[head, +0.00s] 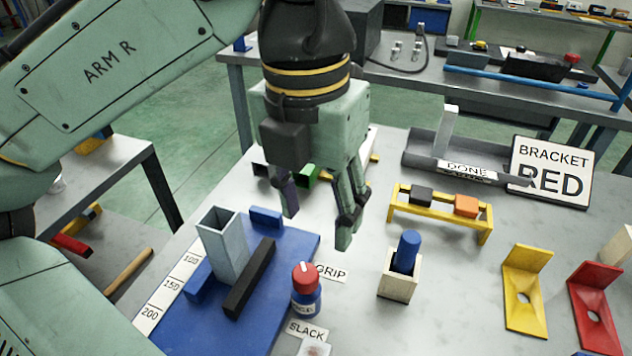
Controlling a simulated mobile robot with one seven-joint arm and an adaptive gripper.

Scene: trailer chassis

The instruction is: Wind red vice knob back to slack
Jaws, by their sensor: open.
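The red vice knob (306,278) sits on top of a blue cylinder (306,302) at the front right of the blue vice plate (200,325). A white line marks its top. A GRIP label (331,273) lies to its right and a SLACK label (306,333) in front of it. A grey square tube (222,247) stands upright on the plate between a blue block and a black bar (249,278). I cannot tell whether they touch it. My gripper (318,222) points down, open and empty, above and behind the knob, apart from it.
A scale strip (168,290) runs along the plate's left. To the right are a wooden block with a blue peg (405,256), a yellow rack (440,216), yellow (526,290) and red (596,306) brackets. A DONE tray (420,154) and BRACKET RED sign (549,172) stand behind.

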